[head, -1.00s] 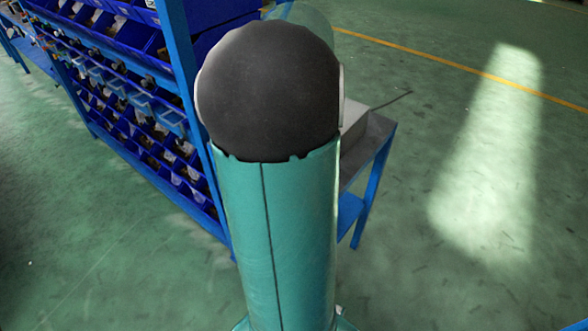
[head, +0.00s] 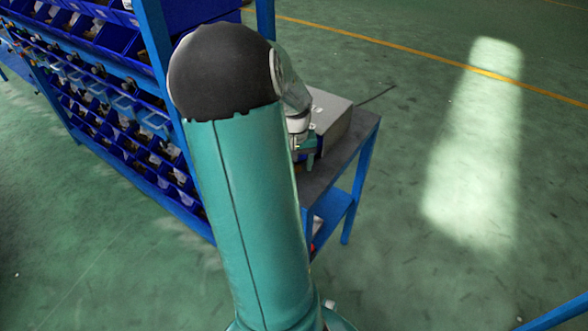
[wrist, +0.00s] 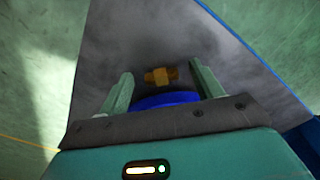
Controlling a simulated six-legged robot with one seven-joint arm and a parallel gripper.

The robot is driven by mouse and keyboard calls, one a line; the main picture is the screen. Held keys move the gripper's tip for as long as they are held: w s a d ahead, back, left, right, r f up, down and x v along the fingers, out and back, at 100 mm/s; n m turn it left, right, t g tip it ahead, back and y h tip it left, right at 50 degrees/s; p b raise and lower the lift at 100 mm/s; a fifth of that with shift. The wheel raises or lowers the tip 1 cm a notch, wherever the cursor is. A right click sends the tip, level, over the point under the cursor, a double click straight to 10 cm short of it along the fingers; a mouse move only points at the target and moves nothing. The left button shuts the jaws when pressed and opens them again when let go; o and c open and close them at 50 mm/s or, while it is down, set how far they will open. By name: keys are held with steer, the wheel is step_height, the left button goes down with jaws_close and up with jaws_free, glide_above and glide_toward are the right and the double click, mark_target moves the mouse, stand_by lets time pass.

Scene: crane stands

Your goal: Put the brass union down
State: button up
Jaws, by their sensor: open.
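The brass union (wrist: 161,76) shows in the wrist view as a small brass-coloured piece against the grey table top (wrist: 140,45). My gripper (wrist: 160,71) is open, with one finger on each side of the union and a visible gap to both. I cannot tell whether the union rests on the table. A blue rounded thing (wrist: 165,100) shows between the fingers, nearer the palm; I cannot tell what it is. In the head view my arm covers much of the table (head: 345,150), and the union cannot be seen.
A grey box (head: 328,118) stands on the table, close to my wrist. A blue rack (head: 105,110) with several blue bins stands to the left. A blue bar (head: 560,312) shows at the bottom right. The green floor (head: 420,270) right of the table is clear.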

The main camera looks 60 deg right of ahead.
steer(key=shift+f, duration=0.3)
steer(key=c, duration=1.2)
steer(key=shift+r, duration=0.1)
steer(key=shift+r, duration=0.55)
step_height(320, 180, up, 2)
steer(key=shift+r, duration=0.15)
steer(key=s+a+r, duration=0.6)
steer(key=a, duration=0.1)
steer(key=s+a+r, duration=0.3)
steer(key=shift+a+r, duration=0.25)
steer(key=shift+a, duration=0.15)
